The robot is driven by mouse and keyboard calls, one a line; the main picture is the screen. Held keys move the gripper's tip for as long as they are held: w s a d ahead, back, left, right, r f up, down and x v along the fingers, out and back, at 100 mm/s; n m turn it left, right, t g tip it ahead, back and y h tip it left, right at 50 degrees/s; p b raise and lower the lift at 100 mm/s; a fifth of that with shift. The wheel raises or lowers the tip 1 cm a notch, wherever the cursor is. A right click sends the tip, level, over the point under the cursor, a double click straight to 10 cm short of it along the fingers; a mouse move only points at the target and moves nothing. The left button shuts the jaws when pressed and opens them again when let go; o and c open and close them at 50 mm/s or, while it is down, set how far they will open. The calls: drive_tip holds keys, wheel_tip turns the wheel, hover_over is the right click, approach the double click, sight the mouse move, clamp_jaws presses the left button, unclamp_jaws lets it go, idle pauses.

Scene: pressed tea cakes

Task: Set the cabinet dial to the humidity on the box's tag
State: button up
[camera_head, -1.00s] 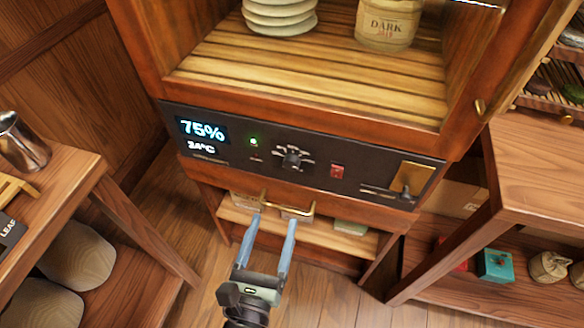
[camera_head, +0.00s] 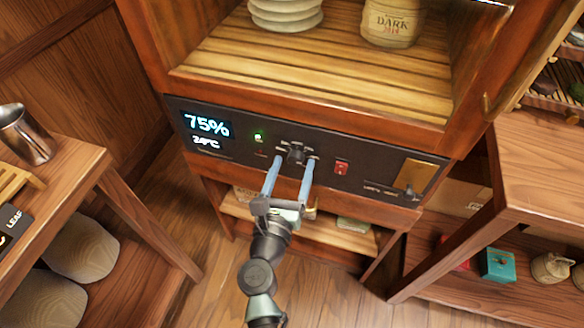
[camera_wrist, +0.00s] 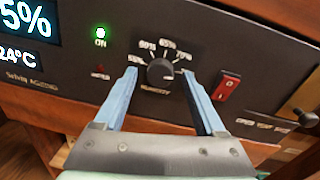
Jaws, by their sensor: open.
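The humidity dial (camera_wrist: 161,72) is a dark round knob on the cabinet's black control panel (camera_head: 230,115), with marks around its top; it also shows in the head view (camera_head: 296,152). Some marks look like 60%, 65% and 70%, and its pointer direction is hard to make out. The display (camera_head: 205,130) reads 75% and 24°C. My gripper (camera_head: 288,160) is open, its two blue fingers reaching to the panel on either side of the dial; it also shows in the wrist view (camera_wrist: 160,78). I cannot tell whether they touch the knob. A ceramic jar (camera_head: 392,22) in the cabinet is labelled DARK. No humidity tag is readable.
A red switch (camera_head: 341,168) and a brass plate with a latch (camera_head: 411,183) sit right of the dial. A green light (camera_head: 258,136) glows left of it. Stacked pale cakes (camera_head: 286,14) stand inside the cabinet. Wooden tables flank it, the left one holding a metal pitcher (camera_head: 28,135).

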clamp_jaws()
idle(0.3)
